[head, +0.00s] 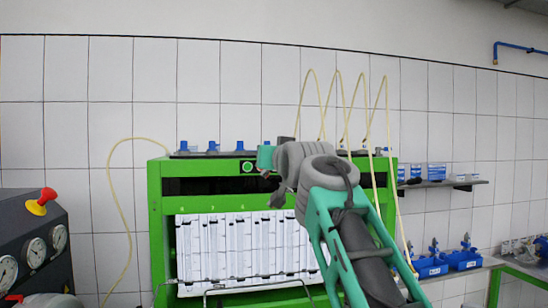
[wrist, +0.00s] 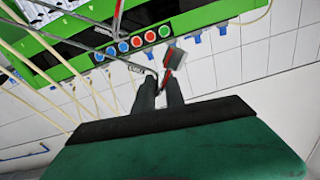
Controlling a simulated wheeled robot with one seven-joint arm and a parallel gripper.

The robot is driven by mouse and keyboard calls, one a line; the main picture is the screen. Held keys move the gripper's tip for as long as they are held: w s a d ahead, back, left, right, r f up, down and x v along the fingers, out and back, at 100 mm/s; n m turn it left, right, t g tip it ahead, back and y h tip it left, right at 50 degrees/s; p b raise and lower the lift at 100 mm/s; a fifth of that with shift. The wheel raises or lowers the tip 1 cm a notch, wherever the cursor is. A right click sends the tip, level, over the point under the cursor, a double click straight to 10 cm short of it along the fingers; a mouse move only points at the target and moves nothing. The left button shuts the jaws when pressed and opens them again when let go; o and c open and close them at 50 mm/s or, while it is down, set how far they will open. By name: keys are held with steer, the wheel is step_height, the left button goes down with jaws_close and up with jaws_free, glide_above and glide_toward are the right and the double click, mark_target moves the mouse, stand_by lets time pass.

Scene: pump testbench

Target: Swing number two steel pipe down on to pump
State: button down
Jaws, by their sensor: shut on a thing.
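My gripper (wrist: 160,84) shows in the wrist view with its two dark fingers close together at a thin grey steel pipe (wrist: 128,62). The pipe runs from the upper left to a bent end at the fingertips, and my gripper is shut on it. I cannot read a number on it. A small grey-and-red piece (wrist: 168,66) shows right by the fingertips. In the head view my arm reaches up to the bench front, and the fingers and held pipe are too small or hidden there. I cannot make out the pump for certain.
The green testbench (head: 155,230) carries white measuring tubes (head: 240,245) and a grey front rail (head: 255,285). Yellow hoses (head: 128,210) loop around it. Coloured buttons (wrist: 137,41) show beyond the fingers. A gauge panel (head: 35,240) stands left, and blue vises (head: 467,255) right.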

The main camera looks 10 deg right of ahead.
steer(key=a+f+n+b, duration=0.2)
steer(key=a+f+b, duration=0.4)
steer(key=f, duration=0.5)
steer(key=a+f+n+b, duration=0.3)
steer(key=a+f+b, duration=0.3)
steer(key=a+f, duration=0.5)
steer(key=a+f+n+b, duration=0.3)
steer(key=a+f+b, duration=0.3)
steer(key=f, duration=0.7)
steer(key=shift+a+f+b, duration=0.15)
steer(key=shift+a+b, duration=0.25)
steer(key=shift+a, duration=0.85)
steer(key=shift+w+f, duration=0.15)
steer(key=c, duration=1.6)
jaws_free()
steer(key=shift+o, duration=0.2)
steer(key=shift+r, duration=0.35)
